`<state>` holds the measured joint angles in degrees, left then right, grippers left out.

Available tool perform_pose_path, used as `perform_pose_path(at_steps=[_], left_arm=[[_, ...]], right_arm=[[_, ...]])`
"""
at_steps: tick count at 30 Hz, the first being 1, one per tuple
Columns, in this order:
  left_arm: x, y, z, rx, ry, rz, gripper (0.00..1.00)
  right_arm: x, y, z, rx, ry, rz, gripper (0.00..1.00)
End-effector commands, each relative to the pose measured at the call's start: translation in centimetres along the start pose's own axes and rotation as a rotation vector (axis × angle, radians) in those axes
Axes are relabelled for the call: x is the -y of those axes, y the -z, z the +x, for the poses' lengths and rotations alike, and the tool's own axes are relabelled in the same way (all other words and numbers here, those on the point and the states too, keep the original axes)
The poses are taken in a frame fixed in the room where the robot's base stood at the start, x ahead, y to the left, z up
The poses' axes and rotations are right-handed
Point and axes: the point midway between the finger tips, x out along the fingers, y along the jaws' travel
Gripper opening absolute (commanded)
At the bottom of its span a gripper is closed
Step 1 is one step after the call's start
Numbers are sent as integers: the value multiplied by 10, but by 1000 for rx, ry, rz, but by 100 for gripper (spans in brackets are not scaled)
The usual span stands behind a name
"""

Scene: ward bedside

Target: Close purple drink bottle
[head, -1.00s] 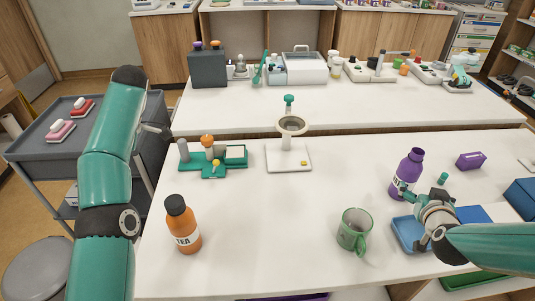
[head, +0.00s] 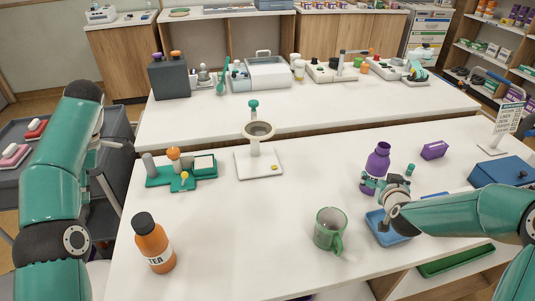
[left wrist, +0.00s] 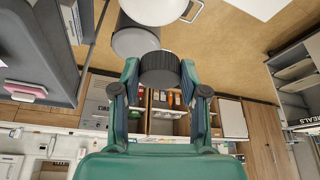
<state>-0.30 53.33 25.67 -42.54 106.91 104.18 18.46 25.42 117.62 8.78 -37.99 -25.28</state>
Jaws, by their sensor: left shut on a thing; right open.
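The purple drink bottle (head: 378,160) stands upright on the right of the near table, with an uncapped neck. My right gripper (head: 372,184) is open at the bottle's lower body, and its fingers partly hide it. I cannot tell whether they touch it. My left gripper (left wrist: 160,78) is shut on a dark ribbed cap (left wrist: 160,62), seen in the left wrist view. It is held at the left, off the table, far from the bottle. The cap is not clear in the head view.
An orange tea bottle (head: 153,243) with a black cap stands at front left. A green mug (head: 330,230) and a blue tray (head: 390,232) stand near my right gripper. A magnifier stand (head: 258,160) is mid-table. A small teal item (head: 410,169) lies beside the purple bottle. The table's front middle is clear.

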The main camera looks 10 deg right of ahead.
Motion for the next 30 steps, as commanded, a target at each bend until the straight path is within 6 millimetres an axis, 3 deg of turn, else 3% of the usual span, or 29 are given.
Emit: perform_pose_path(at_steps=[4,16,30], left_arm=[[0,1,-3,-1,1,1,28],[0,2,-5,-1,1,1,28],[0,8,-20,-1,1,2,28]], right_arm=[[0,0,13,1,0,1,95],[1,0,17,1,1,0,95],[5,-2,65,0,0,0,95]])
